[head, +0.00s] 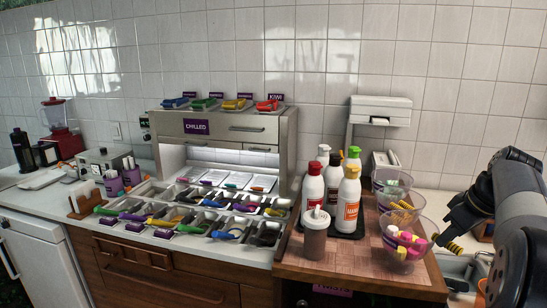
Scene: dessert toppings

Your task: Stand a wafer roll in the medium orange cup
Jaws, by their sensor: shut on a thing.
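My gripper (452,232) is at the right, just right of the clear bowls on the wooden counter. It is shut on a wafer roll (455,248), a thin yellow and dark striped stick whose end shows below the fingers, tilted. More wafer rolls (404,208) lie in the middle clear bowl. I cannot make out a medium orange cup in this view; my arm hides much of the right side.
A clear bowl of pink, white and yellow pieces (405,245) stands close left of my gripper. Sauce bottles (348,205) and a shaker (316,235) stand on the board. A toppings station (222,128) with filled trays is farther left.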

